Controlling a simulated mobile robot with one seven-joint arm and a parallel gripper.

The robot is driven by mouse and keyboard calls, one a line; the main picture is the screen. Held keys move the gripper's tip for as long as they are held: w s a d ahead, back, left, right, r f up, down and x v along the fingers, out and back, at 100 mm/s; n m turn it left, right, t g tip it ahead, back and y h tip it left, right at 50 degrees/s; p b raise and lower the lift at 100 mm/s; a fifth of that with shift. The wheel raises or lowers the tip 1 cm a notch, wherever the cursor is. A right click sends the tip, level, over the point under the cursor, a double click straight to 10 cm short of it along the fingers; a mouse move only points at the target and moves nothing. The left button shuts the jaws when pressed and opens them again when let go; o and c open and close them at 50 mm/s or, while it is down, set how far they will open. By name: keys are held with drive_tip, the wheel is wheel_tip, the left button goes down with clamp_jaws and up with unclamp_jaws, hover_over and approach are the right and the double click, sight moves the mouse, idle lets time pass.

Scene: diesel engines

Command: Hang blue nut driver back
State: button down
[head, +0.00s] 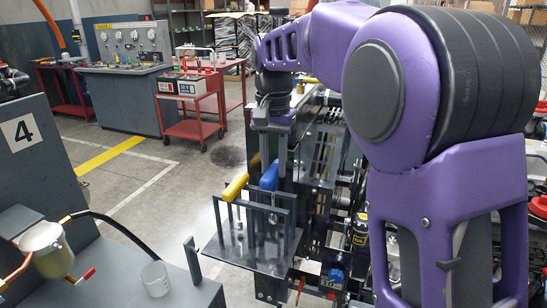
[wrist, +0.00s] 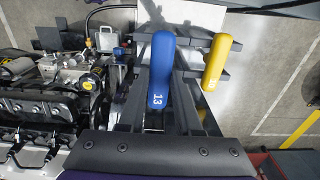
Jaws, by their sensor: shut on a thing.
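The blue nut driver (head: 269,177) has a thick blue handle marked 13, which shows in the wrist view (wrist: 160,70). My gripper (head: 274,163) reaches down to it from above, its two dark fingers on either side of the handle in the wrist view (wrist: 164,85), shut on it. The handle is at the top of a grey rack (head: 250,252) with upright posts, beside a yellow-handled driver (head: 235,187), also in the wrist view (wrist: 217,62). The blue driver's shaft is mostly hidden, and I cannot tell whether it sits in a slot.
An engine (wrist: 45,105) stands close to the rack, on the left in the wrist view. A glass beaker (head: 155,279) and a yellowish cup (head: 47,250) are on the grey bench at the left. Open floor (head: 150,190) lies left of the rack.

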sight(274, 183)
drive_tip(key=shift+f+b, duration=1)
drive_tip(key=shift+f, duration=1.7)
drive_tip(key=shift+c, duration=0.8)
unclamp_jaws()
drive_tip(key=shift+r, duration=0.1)
drive_tip(key=shift+r+p, duration=1.7)
drive_tip(key=shift+p, duration=0.05)
